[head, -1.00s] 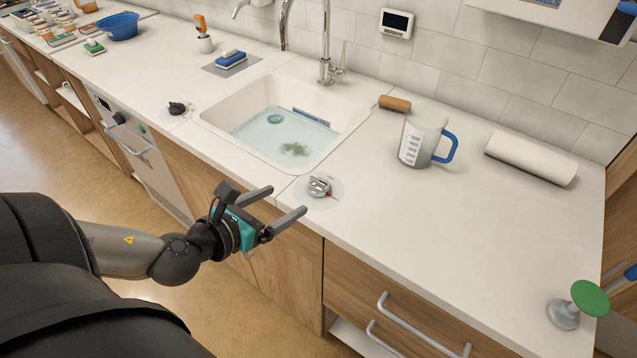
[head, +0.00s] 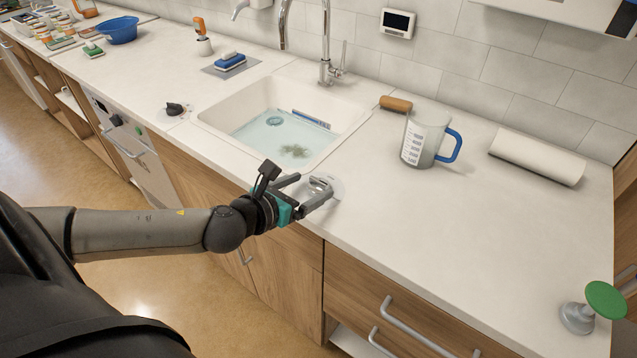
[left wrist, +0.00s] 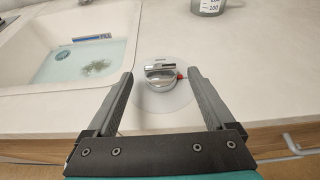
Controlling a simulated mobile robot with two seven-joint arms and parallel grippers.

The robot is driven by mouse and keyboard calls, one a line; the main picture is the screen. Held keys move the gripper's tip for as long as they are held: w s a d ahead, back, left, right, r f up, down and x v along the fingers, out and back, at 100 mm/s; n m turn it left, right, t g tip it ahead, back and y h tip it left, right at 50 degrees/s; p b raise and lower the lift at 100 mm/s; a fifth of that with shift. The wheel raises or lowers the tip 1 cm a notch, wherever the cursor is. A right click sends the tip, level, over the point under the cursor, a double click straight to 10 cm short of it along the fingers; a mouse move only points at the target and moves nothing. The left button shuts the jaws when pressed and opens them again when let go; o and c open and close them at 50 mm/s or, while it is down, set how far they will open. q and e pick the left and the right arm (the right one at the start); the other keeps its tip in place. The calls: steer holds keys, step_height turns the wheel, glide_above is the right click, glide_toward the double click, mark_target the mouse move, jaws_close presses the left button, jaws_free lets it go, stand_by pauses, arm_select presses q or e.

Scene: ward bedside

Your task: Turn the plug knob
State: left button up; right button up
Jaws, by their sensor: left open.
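The plug knob (head: 321,184) is a small silver knob on a round pale plate on the counter, just right of the sink's front corner. In the left wrist view the knob (left wrist: 160,77) lies centred between and just beyond the fingertips, with a red mark on its right side. My left gripper (head: 315,185) is open at the counter's front edge, one finger on each side of the knob's near side. No contact with the knob shows. In the head view the fingers partly hide the knob and its plate. My right gripper is out of view.
The sink (head: 225,118) holds water with dark debris. A black knob (head: 175,108) sits left of it. A green-topped plunger-like object (head: 603,300) is at right. The counter between is clear.

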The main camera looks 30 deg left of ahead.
mark_target(317, 183)
arm_select(q)
steer(key=shift+b+x, duration=0.3)
steer(key=shift+x, duration=1.8)
steer(key=c, duration=1.4)
